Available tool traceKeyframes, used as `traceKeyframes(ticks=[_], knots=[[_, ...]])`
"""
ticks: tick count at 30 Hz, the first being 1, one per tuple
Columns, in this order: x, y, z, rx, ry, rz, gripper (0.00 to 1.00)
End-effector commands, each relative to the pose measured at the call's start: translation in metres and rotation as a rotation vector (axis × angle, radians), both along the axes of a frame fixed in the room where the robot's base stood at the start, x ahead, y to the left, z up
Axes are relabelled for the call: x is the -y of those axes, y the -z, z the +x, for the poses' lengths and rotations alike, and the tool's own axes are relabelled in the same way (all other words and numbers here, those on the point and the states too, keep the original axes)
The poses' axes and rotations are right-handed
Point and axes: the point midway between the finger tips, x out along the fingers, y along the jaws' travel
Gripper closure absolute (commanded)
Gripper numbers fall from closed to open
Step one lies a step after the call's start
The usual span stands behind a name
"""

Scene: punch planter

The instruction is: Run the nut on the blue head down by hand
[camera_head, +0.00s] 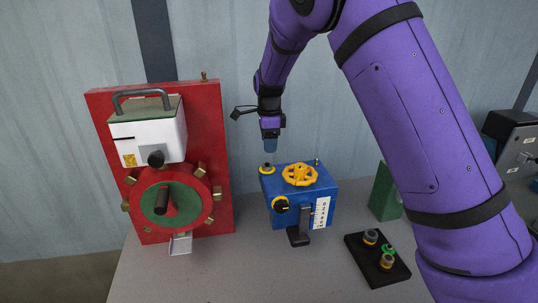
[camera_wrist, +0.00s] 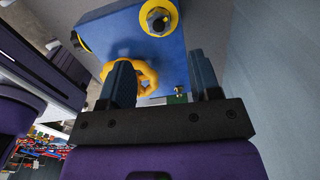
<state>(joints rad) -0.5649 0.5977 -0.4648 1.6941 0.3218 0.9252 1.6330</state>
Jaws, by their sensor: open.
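The blue head (camera_head: 322,191) stands on the table in the middle of the head view. Its nut (camera_head: 267,168) sits in a yellow ring at the top left corner. In the wrist view the grey hex nut (camera_wrist: 158,20) shows at the top, on the blue face (camera_wrist: 115,35). My gripper (camera_head: 270,147) points down just above the nut, with a small gap. In the wrist view my gripper (camera_wrist: 163,78) has its two dark fingers apart with nothing between them. A yellow handwheel (camera_head: 299,174) is on top of the head, right of the nut.
A red panel (camera_head: 215,150) with a white box and a green-centred wheel stands left. A black tray (camera_head: 400,272) with several small knobs lies front right. A green block (camera_head: 384,194) and a grey machine (camera_head: 518,145) stand further right. The front table (camera_head: 220,275) is clear.

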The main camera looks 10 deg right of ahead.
Motion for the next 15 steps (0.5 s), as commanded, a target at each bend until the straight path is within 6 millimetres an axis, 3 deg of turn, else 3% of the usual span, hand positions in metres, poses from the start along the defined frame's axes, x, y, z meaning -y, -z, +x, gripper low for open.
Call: traceKeyframes(ticks=[6,15], knots=[[-0.001,-0.023,0.0,0.001,-0.001,0.001,0.43],[0.0,-0.027,0.0,0.0,-0.001,0.0,0.43]])
